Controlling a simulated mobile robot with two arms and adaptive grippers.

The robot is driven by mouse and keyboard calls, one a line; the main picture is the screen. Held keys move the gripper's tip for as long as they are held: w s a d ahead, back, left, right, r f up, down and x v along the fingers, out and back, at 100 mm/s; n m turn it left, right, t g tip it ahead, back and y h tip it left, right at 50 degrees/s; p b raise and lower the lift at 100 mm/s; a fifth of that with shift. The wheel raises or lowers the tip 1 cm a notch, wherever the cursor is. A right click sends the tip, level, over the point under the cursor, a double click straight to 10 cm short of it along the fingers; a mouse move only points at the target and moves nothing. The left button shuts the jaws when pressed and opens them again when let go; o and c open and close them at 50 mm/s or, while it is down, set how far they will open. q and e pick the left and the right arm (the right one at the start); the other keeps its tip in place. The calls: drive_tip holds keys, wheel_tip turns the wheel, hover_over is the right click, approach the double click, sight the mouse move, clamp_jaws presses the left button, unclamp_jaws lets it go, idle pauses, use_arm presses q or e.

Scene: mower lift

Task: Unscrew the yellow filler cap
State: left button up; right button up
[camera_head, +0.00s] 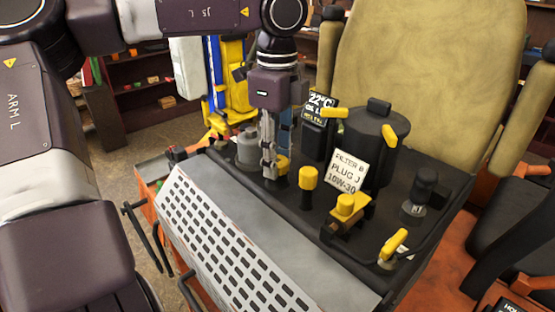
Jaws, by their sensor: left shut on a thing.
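My left gripper (270,171) points down onto the black deck of the mower, its fingers closed. A yellow cap (283,164) shows just behind and to the right of the fingertips, partly hidden by them; the fingers appear shut on it. I cannot tell whether it has turned or lifted. My right gripper is not in view.
Close to the right stand a yellow-topped post (308,178), a black canister (372,140) with yellow clips, and a white label (346,171). A grey cylinder (249,147) is left of the fingers. A perforated metal panel (225,235) lies in front; the seat (425,70) rises behind.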

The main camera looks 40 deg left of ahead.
use_arm(q)
drive_tip(key=n+b, duration=0.3)
drive_tip(key=n, duration=0.1)
drive_tip(key=shift+f, duration=0.1)
drive_tip(key=shift+n, duration=0.4)
drive_tip(key=shift+r+n, duration=0.2)
drive_tip(key=shift+n, duration=0.1)
drive_tip(key=shift+w+a+f+n+b, duration=0.1)
drive_tip(key=shift+f+n+b, duration=0.1)
drive_tip(key=shift+n+b, duration=0.7)
drive_tip(key=n+b, duration=0.2)
drive_tip(key=n, duration=0.1)
drive_tip(key=n+b, duration=0.1)
drive_tip(key=b, duration=0.2)
drive_tip(key=shift+r+b, duration=0.15)
drive_tip(key=shift+b, duration=0.45)
